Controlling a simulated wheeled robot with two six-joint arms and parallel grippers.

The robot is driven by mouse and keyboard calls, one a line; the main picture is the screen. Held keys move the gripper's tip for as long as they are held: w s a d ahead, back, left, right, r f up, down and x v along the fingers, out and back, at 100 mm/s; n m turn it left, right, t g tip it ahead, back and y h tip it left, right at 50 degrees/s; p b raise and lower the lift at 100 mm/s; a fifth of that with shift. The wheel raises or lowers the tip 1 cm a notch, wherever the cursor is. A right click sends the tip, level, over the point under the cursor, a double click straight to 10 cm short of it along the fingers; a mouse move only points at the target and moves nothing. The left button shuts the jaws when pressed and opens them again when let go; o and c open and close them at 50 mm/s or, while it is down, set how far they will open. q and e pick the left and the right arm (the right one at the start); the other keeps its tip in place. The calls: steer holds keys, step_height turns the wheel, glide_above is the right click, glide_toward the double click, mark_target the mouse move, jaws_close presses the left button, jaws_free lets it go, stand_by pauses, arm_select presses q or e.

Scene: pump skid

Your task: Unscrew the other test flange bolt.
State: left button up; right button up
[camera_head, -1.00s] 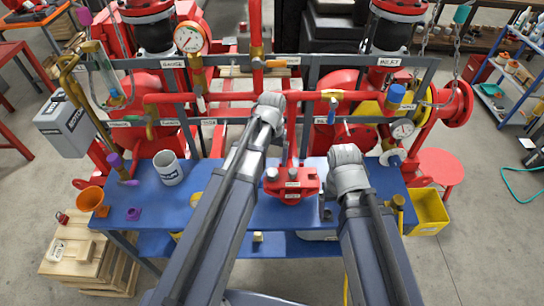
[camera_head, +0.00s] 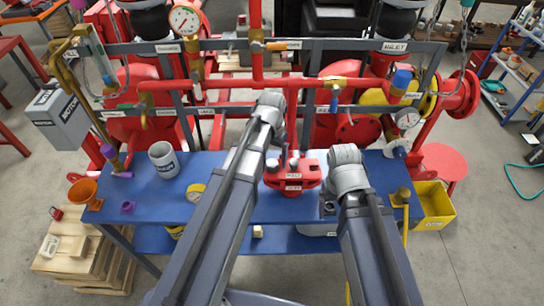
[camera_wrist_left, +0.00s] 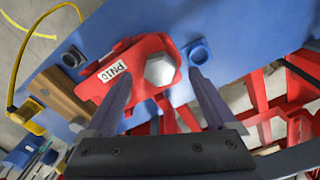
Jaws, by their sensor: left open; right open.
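The red test flange (camera_head: 292,179) stands on the blue bench, partly behind my left arm in the head view. In the left wrist view the red flange (camera_wrist_left: 115,72) carries a PN16 label and a large silver hex bolt head (camera_wrist_left: 160,69). My left gripper (camera_wrist_left: 160,80) is open. Its two dark fingers point at the flange, one on each side of the bolt head in the picture. I cannot tell whether they touch it. In the head view my left gripper is largely hidden by its arm. My right arm reaches the bench right of the flange, its gripper hidden.
Red pipes (camera_head: 230,88) and a grey frame rise behind. A yellow bin (camera_head: 433,206) is right of the bench.

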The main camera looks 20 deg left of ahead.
arm_select(q)
step_height(320, 180, down, 3)
steer(key=shift+r+b, duration=0.2)
steer(key=shift+b, duration=0.6)
arm_select(e)
step_height(320, 180, down, 3)
steer(key=shift+r, duration=0.2)
arm_select(q)
jaws_close()
steer(key=n, duration=1.5)
